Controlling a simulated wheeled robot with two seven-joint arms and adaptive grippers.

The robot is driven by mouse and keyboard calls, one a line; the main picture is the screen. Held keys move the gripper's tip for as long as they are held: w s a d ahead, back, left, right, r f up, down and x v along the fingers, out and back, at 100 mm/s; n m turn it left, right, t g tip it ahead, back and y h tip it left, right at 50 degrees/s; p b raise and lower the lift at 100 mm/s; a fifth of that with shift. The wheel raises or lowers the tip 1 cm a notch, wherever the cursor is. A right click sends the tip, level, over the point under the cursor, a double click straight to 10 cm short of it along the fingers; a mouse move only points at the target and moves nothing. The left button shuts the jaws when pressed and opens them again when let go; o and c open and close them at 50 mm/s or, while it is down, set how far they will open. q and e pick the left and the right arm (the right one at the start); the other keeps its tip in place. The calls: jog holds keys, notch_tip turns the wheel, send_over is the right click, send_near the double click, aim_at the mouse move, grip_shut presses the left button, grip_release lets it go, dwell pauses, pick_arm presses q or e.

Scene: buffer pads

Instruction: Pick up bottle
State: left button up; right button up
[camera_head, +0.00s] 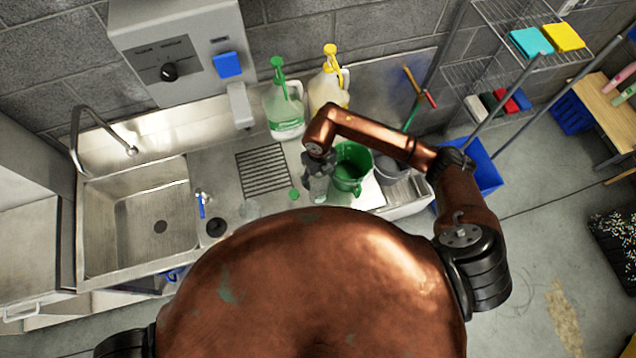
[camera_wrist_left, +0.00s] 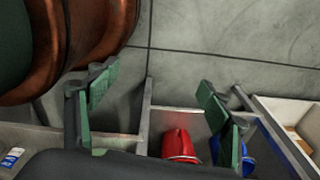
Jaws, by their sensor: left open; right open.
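My right gripper (camera_head: 319,172) is over the steel counter (camera_head: 220,170), its fingers pointing down. It is open, with a small, pale, clear bottle (camera_head: 318,190) right below or between its fingers; I cannot tell whether they touch it. A white jug with a green pump (camera_head: 285,110) and a yellowish jug with a yellow pump (camera_head: 329,88) stand upright behind. My left gripper (camera_wrist_left: 155,82) is open and empty in the left wrist view, above the floor and bins; it is not visible in the head view.
A green pitcher (camera_head: 351,168) stands close to the right of my right gripper. The sink (camera_head: 140,220) is at the left, with a small blue-topped item (camera_head: 201,203) beside it. A red object (camera_wrist_left: 178,143) sits in a bin below my left gripper. A wire rack (camera_head: 480,75) stands at right.

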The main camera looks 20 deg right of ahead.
jog(key=shift+f, duration=0.7)
jog(key=c, duration=0.7)
pick_arm(q)
jog(key=shift+w+r, duration=0.25)
jog(key=shift+w, duration=0.15)
pick_arm(e)
jog(key=shift+c, duration=1.3)
pick_arm(q)
jog(key=shift+f, duration=0.1)
pick_arm(e)
jog(key=shift+r, duration=0.1)
